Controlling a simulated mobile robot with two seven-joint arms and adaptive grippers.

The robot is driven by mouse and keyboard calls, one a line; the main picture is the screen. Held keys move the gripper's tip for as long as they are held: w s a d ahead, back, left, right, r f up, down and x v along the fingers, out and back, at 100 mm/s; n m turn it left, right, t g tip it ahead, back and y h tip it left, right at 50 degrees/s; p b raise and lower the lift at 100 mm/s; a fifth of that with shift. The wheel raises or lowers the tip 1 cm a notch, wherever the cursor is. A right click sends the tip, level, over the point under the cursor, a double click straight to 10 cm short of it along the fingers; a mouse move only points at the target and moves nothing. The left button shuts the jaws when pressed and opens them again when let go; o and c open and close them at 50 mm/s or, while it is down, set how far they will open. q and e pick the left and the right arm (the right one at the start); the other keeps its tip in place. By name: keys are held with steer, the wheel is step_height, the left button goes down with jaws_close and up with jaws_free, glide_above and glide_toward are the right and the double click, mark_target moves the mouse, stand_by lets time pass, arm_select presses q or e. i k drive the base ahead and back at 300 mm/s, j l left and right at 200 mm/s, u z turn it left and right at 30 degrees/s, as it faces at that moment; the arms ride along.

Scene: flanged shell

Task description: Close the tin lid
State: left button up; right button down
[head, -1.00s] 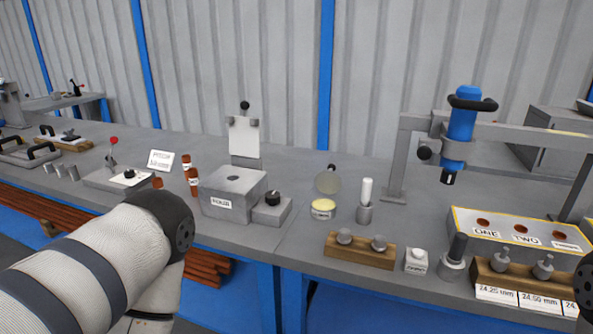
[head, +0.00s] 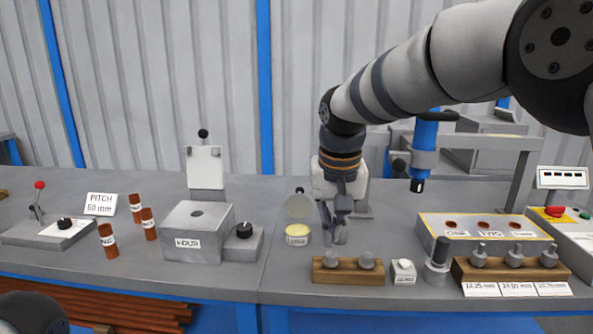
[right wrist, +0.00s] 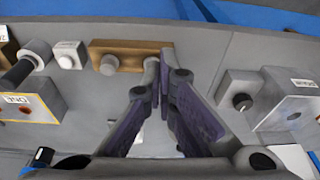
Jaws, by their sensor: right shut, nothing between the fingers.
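The tin (head: 297,237) is a small round yellow-topped can with a label, standing on the bench in the head view. Its round grey lid (head: 299,207) stands open, upright at the tin's back edge, with a dark knob above it. My right gripper (head: 338,238) points down just right of the tin, apart from it as far as I can tell. It is shut and empty. In the right wrist view its fingers (right wrist: 162,68) are together, and I cannot make out the tin there.
A wooden block with grey knobs (head: 347,272) lies in front of my right gripper. The grey HOUR box (head: 198,235) with a black-knobbed unit (head: 243,243) stands left of the tin. A white-capped block (head: 403,272) and a blue-headed stand (head: 424,150) are to the right.

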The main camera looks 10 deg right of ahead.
mark_target(298, 205)
steer(key=i, duration=1.15)
